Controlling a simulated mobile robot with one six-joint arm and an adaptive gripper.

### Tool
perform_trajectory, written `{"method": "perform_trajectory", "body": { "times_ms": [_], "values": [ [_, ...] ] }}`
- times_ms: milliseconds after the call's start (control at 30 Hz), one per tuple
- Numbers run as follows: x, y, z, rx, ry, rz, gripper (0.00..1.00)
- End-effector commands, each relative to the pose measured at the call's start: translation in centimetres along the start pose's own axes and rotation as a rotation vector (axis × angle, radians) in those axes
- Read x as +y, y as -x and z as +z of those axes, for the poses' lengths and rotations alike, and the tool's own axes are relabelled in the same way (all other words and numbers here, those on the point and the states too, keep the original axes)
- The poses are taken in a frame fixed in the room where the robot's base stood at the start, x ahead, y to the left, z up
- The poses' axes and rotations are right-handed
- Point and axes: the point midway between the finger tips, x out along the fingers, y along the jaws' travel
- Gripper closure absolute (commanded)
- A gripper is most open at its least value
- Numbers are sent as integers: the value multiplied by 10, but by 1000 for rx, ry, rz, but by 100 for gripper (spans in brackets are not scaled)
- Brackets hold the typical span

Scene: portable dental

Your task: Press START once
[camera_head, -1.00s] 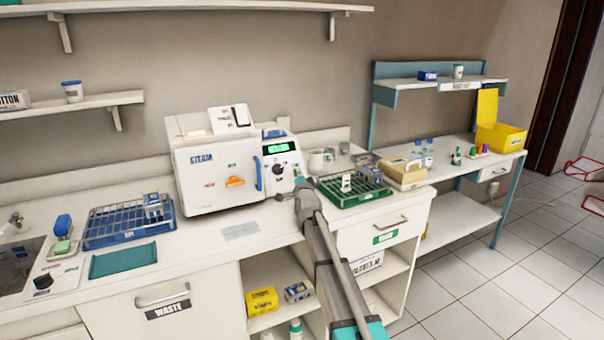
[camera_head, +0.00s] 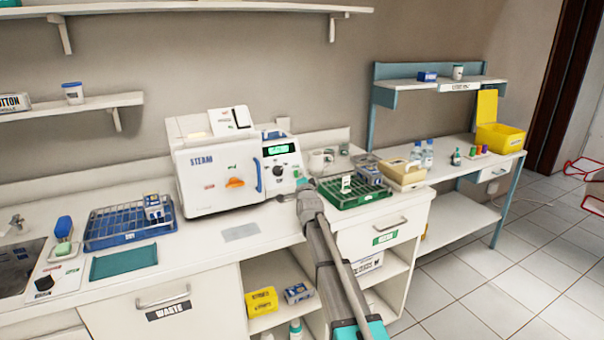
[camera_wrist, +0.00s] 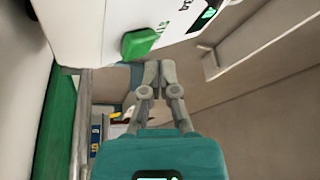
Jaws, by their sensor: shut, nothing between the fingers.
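The white steam sterilizer (camera_head: 208,177) stands on the counter, with a lit green display and a dark knob on its right-hand panel (camera_head: 280,162). In the wrist view, a green button (camera_wrist: 140,43) sticks out from the sterilizer's white face (camera_wrist: 85,30), with green lettering beside it that I cannot fully read. My gripper (camera_wrist: 157,68) is shut and empty, its fingertips below and right of the button in the picture; whether they touch the machine is unclear. In the head view my gripper (camera_head: 284,197) is in front of the panel's lower part; the button is not clear there.
A blue rack (camera_head: 130,232) and teal mat (camera_head: 123,261) lie left on the counter. A green rack (camera_head: 352,192) and beige box (camera_head: 402,176) are to the right of the sterilizer, close to my arm. The counter front near the grey plate (camera_head: 240,232) is clear.

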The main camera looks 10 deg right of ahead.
Motion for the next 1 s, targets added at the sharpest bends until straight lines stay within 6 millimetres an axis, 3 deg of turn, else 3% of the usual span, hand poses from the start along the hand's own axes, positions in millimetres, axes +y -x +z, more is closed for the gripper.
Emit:
{"method": "perform_trajectory", "body": {
  "times_ms": [467,1000],
  "values": [
    [-2,3,-2,0,0,0,100],
    [-22,28,-21,0,-1,0,100]
  ]
}}
